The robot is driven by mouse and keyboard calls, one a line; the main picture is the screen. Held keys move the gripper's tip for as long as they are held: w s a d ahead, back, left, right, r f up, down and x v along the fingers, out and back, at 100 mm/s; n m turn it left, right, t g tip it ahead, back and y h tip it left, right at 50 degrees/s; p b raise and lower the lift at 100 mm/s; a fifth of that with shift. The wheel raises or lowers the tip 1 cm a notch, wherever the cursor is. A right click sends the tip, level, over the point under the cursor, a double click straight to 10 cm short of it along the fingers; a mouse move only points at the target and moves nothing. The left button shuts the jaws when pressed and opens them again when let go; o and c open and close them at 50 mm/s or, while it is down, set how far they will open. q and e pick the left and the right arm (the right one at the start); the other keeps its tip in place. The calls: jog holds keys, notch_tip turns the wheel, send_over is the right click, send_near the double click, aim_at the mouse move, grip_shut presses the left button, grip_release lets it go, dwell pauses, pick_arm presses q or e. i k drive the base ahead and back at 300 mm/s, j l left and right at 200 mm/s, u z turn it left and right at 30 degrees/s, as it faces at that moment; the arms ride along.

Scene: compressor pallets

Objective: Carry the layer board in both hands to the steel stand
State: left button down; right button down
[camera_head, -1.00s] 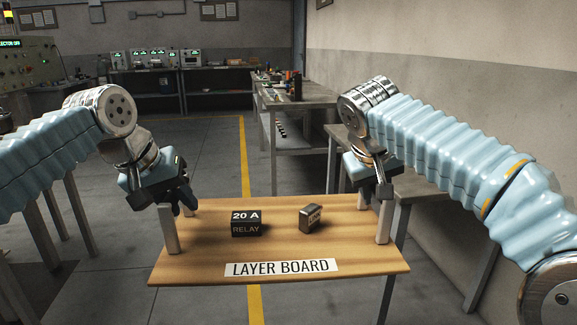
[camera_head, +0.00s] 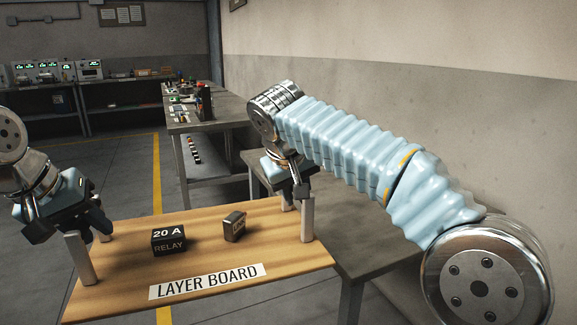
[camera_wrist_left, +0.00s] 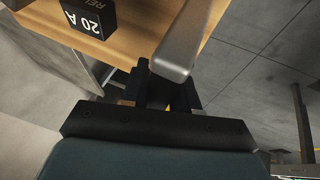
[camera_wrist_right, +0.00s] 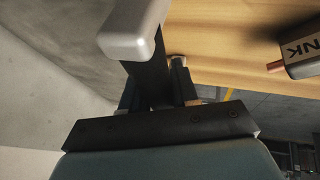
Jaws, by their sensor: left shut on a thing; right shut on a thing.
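The wooden layer board (camera_head: 205,278) is held up in front of me, labelled LAYER BOARD, with upright posts at its left and right sides. A black 20 A relay box (camera_head: 169,241) and a small grey box (camera_head: 235,226) sit on it. My left gripper (camera_head: 92,228) is shut at the board's left side, by the left post (camera_head: 79,257). My right gripper (camera_head: 297,187) is shut at the right side, by the right post (camera_head: 307,219). The wrist views show a post close in front of each gripper (camera_wrist_left: 168,95) (camera_wrist_right: 160,85). I cannot tell which table is the steel stand.
A grey table (camera_head: 385,228) stands right beside and behind the board, under my right arm. A longer workbench (camera_head: 215,108) with small items is beyond it. Instrument benches (camera_head: 120,82) line the back wall. Open floor with a yellow line (camera_head: 157,180) lies to the left.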

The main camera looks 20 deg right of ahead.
aim_at(329, 179)
jog(key=i+l, duration=0.1)
jog(key=i, duration=2.35)
jog(key=i+z, duration=0.3)
jog(key=i+j+z, duration=0.1)
jog(key=i+z, duration=0.15)
jog(key=z, duration=2.3)
